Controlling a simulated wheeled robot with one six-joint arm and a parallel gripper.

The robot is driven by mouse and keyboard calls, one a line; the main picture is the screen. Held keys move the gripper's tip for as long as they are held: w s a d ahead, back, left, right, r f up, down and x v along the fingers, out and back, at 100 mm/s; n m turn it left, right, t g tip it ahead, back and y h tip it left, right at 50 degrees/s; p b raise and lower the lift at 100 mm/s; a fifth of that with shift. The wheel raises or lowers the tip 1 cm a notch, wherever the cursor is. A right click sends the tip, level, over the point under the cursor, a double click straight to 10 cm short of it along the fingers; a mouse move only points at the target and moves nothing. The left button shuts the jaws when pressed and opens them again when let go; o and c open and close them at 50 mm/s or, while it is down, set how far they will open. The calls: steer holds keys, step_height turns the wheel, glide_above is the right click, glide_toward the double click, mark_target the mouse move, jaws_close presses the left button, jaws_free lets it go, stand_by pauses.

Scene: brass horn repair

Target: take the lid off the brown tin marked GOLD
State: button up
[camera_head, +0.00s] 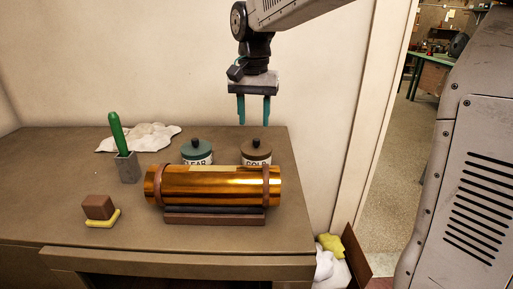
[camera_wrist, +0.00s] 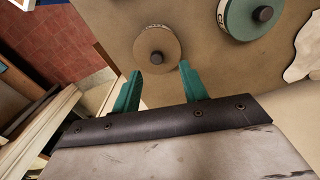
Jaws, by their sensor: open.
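The brown tin marked GOLD (camera_head: 257,154) stands on the bench behind the brass tube, which hides its lower part. Its brown lid with a dark knob (camera_head: 256,143) is on it. In the wrist view the lid (camera_wrist: 145,50) shows from above, with the knob (camera_wrist: 157,57) near its middle. My gripper (camera_head: 253,122) is open and empty, pointing down above the tin. In the wrist view its two green fingers (camera_wrist: 158,83) are apart, with the tin beyond their tips. I see no contact with the lid.
A green tin marked CLEAR (camera_head: 197,153) stands left of the GOLD tin. The brass tube (camera_head: 215,186) lies on a cradle in front. A green-handled tool in a grey holder (camera_head: 127,168), a white cloth (camera_head: 140,137) and a brown block (camera_head: 98,207) are further left. A wall is behind.

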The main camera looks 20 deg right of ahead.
mark_target(256, 139)
steer(key=f, duration=0.5)
steer(key=shift+s+d+f, duration=0.1)
steer(key=shift+d+f, duration=0.1)
steer(key=shift+d, duration=0.1)
jaws_close()
